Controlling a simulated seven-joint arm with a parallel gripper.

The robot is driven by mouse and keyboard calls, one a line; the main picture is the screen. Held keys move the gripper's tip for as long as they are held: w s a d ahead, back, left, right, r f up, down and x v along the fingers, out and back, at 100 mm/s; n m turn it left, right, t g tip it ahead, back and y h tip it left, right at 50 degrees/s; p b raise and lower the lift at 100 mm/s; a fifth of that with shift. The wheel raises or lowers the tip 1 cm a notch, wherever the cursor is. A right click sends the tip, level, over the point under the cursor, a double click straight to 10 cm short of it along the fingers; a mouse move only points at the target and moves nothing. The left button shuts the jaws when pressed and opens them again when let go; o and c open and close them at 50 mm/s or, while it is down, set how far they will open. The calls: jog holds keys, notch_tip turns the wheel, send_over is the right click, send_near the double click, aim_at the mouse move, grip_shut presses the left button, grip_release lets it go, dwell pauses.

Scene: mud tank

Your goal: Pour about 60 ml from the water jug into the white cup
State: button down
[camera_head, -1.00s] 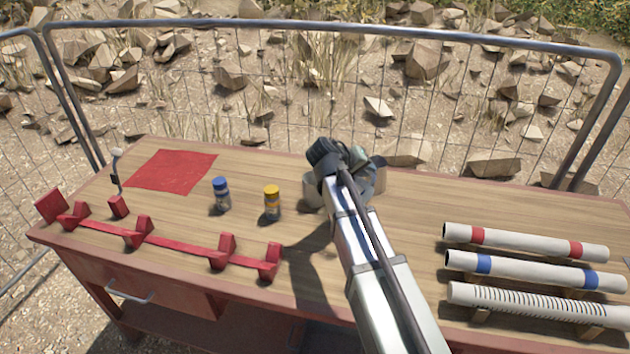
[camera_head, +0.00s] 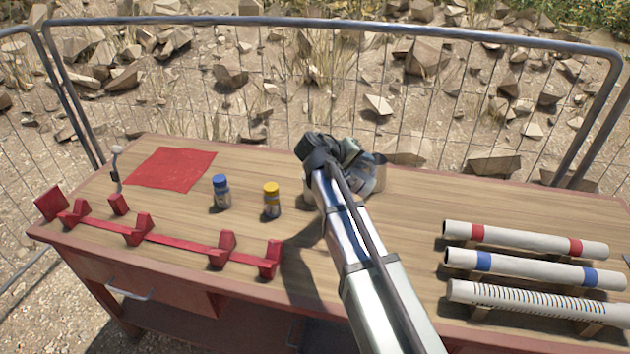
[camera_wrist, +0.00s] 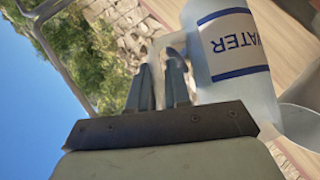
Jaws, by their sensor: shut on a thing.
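My gripper (camera_wrist: 172,62) is shut on the handle of the water jug (camera_wrist: 232,90), a pale translucent jug with a blue-banded WATER label. The jug is strongly tilted, and its label reads upside down in the wrist view. A pale round vessel (camera_wrist: 303,123), perhaps the white cup, is cut off at the right edge of the wrist view, close to the jug's mouth end. No stream or water level can be made out. In the head view, my wrist and gripper hide most of the jug and the cup.
A blue-capped jar (camera_head: 221,194) and a yellow-capped jar (camera_head: 271,203) stand left of my arm. A red rack (camera_head: 175,243) and red mat (camera_head: 172,169) lie further left. Several white tubes (camera_head: 525,240) lie at right. A mesh fence (camera_head: 330,32) runs behind the table.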

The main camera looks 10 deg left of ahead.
aim_at(368, 175)
jog(key=shift+a+r, duration=0.15)
jog(key=shift+r, duration=0.05)
jog(key=shift+a+r+h, duration=0.2)
jog(key=shift+h, duration=0.1)
jog(key=shift+w+a+r+n+h+p, duration=0.1)
jog(key=shift+a+r+n+h+p, duration=0.25)
jog(key=shift+p, duration=1.2)
dwell(0.6)
jog(key=d+f+y, duration=0.1)
jog(key=d+f+m+y, duration=0.1)
jog(key=f, duration=0.1)
jog(key=shift+s+d+f+y, duration=0.15)
jog(key=shift+s+d+y, duration=0.05)
jog(key=shift+y, duration=0.05)
jog(key=shift+f+m+y, duration=0.25)
jog(key=shift+f+y, duration=0.05)
jog(key=shift+d+f+m+y+b, duration=0.2)
jog(key=shift+f+y+b, duration=0.1)
jog(key=shift+f, duration=0.15)
jog(key=shift+d+f+m+y+b, duration=0.2)
jog(key=shift+f+y, duration=0.1)
jog(key=shift+f, duration=0.15)
dwell(1.0)
